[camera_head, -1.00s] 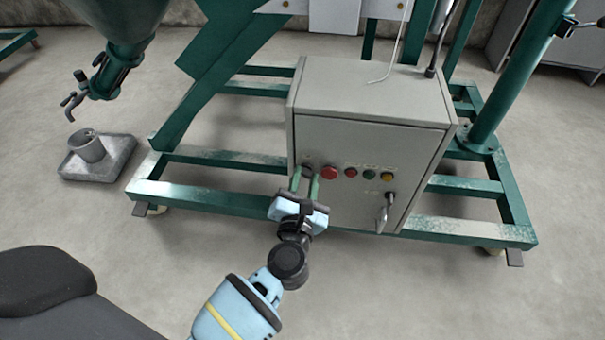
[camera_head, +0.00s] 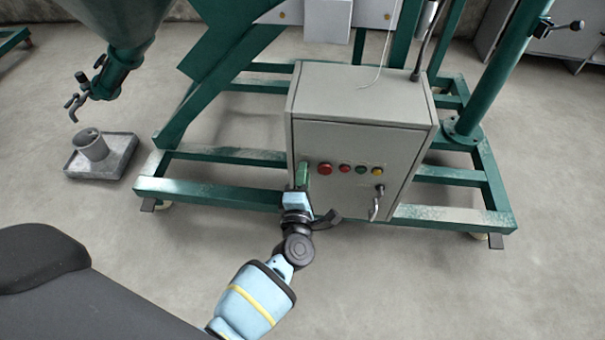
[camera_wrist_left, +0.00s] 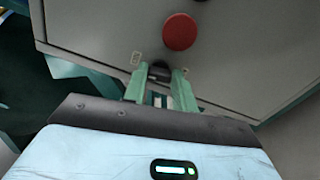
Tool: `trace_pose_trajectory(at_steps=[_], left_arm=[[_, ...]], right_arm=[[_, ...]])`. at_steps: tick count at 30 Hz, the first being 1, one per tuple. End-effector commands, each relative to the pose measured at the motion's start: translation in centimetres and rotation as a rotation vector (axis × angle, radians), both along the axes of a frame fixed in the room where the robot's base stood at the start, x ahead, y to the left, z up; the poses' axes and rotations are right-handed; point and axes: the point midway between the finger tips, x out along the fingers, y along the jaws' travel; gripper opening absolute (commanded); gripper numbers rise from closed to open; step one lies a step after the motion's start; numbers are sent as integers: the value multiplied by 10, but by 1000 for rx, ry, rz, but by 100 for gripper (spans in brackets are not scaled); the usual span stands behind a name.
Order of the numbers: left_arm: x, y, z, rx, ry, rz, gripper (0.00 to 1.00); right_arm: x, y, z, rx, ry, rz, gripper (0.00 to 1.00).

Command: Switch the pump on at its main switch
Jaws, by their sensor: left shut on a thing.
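The main switch is a small black rotary knob (camera_wrist_left: 160,70) low on the front of the grey control cabinet (camera_head: 340,190), left of a red button. My left gripper (camera_head: 302,172) is at the cabinet's left front side. Its green fingers (camera_wrist_left: 160,82) are closed on either side of the knob in the wrist view. In the head view the fingers hide the knob and overlap each other. The knob's exact setting cannot be read. My right gripper is not in view.
A red button (camera_head: 325,168), smaller coloured buttons and a door handle (camera_head: 376,203) are right of my left gripper. The cabinet stands on a green frame (camera_head: 220,197). A grey cup on a tray (camera_head: 113,165) is on the floor at left.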

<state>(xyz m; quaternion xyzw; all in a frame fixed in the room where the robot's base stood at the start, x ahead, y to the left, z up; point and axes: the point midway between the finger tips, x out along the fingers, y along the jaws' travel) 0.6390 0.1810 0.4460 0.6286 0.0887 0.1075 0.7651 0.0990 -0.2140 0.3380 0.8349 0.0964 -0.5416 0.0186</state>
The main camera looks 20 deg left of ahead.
Motion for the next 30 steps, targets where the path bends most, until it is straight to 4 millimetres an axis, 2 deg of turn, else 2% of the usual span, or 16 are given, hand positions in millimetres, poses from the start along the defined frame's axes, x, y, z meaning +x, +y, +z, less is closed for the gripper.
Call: trace_pose_trajectory(at_steps=[12,29,30], left_arm=[[0,1,0,180,51,1,4],[0,1,-1,205,58,2,4],[0,1,-1,205,58,2,32]], right_arm=[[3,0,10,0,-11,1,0],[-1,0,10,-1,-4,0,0],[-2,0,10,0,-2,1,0]])
